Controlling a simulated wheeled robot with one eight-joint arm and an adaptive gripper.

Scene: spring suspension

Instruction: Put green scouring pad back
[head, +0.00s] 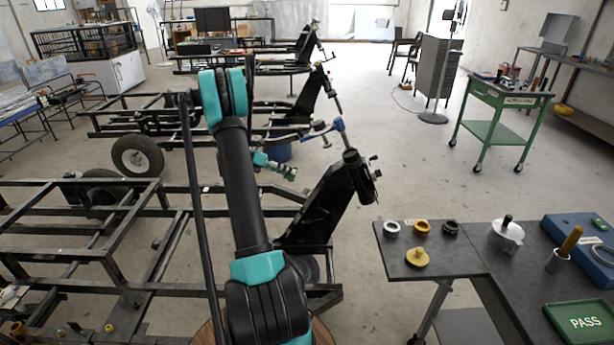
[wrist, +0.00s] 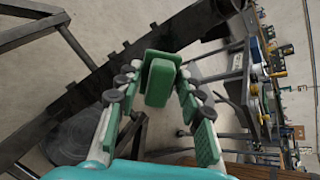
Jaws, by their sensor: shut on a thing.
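The green scouring pad (wrist: 159,82) is a green block between the fingertips of my gripper (wrist: 160,78) in the wrist view. My gripper is shut on it and holds it in the air. In the head view my gripper (head: 278,168) is small and partly behind my arm, in front of the black frames. The pad there is too small to tell from the green finger parts.
Black metal frames (head: 85,240) fill the left. A green cart (head: 500,108) stands behind, with open floor between.

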